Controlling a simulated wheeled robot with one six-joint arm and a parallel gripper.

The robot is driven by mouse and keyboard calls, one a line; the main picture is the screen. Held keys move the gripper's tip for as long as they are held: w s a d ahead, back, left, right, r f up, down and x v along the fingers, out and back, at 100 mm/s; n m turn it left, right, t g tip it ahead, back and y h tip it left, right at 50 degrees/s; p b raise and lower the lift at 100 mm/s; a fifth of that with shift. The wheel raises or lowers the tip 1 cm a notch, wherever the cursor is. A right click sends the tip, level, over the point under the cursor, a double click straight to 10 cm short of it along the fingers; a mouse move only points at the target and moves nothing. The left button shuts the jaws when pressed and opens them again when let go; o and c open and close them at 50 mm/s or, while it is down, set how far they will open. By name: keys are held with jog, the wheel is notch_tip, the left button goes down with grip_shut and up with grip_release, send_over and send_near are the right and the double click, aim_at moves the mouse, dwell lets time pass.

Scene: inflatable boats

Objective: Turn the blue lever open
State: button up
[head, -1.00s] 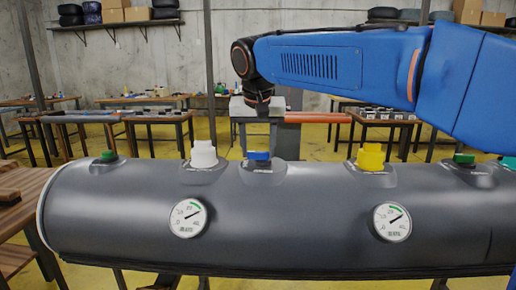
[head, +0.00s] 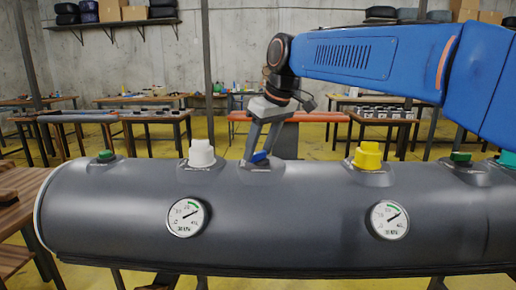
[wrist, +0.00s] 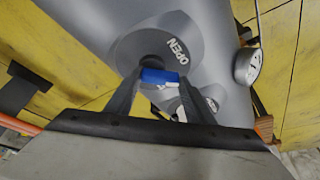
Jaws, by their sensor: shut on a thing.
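The blue lever (head: 260,157) sits on a round grey valve base on top of a dark grey inflatable tube (head: 290,213). In the wrist view the blue lever (wrist: 158,76) lies between the fingertips, beside the word OPEN on the base. My gripper (head: 258,152) reaches down from above, tilted, with its fingers closed on the lever; in the wrist view the gripper (wrist: 153,82) has a finger on each side of it. Part of the lever is hidden by the fingers.
A white cap (head: 201,153) stands just left of the lever and a yellow cap (head: 368,156) to its right. Green caps (head: 105,155) sit farther along the tube. Two gauges, left (head: 186,217) and right (head: 389,220), are on its front. Workbenches stand behind.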

jog(key=n, duration=0.2)
jog(key=n+g, duration=0.1)
jog(key=n, duration=0.1)
jog(key=shift+d+y, duration=0.4)
jog(key=shift+d+n+g, duration=0.15)
jog(key=shift+n+g, duration=0.35)
jog(key=shift+n, duration=0.55)
jog(key=shift+d+n+g, duration=0.1)
jog(key=shift+n+g, duration=0.4)
jog(key=shift+n, duration=0.55)
jog(key=o, duration=1.1)
jog(key=shift+c, duration=0.2)
jog(key=shift+w+r, duration=0.1)
jog(key=v, duration=1.7)
jog(key=shift+d, duration=0.3)
